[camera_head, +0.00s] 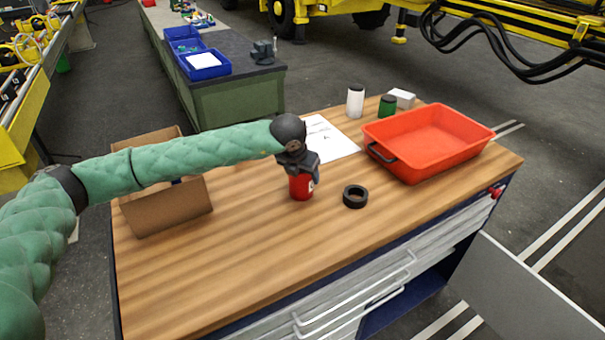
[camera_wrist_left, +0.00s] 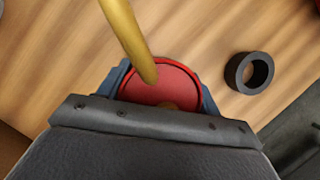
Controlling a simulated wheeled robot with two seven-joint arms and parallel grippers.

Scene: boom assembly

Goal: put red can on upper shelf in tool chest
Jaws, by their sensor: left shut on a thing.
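The red can (camera_head: 300,187) stands upright on the wooden top of the tool chest (camera_head: 240,262), near its middle. My left gripper (camera_head: 303,176) comes down on the can from above and is shut on it. In the left wrist view the can's red round top (camera_wrist_left: 165,84) shows between the two fingers of my left gripper (camera_wrist_left: 163,88). The chest has silver drawers with handles (camera_head: 345,300) and an open dark blue space (camera_head: 405,300) at the lower right front. My right gripper is not in view.
A black ring (camera_head: 355,196) lies just right of the can. A red tray (camera_head: 428,140), white can (camera_head: 355,101), green can (camera_head: 387,106), white box (camera_head: 402,97) and paper (camera_head: 327,138) are at the back right. A cardboard box (camera_head: 165,205) is at left. The front top is clear.

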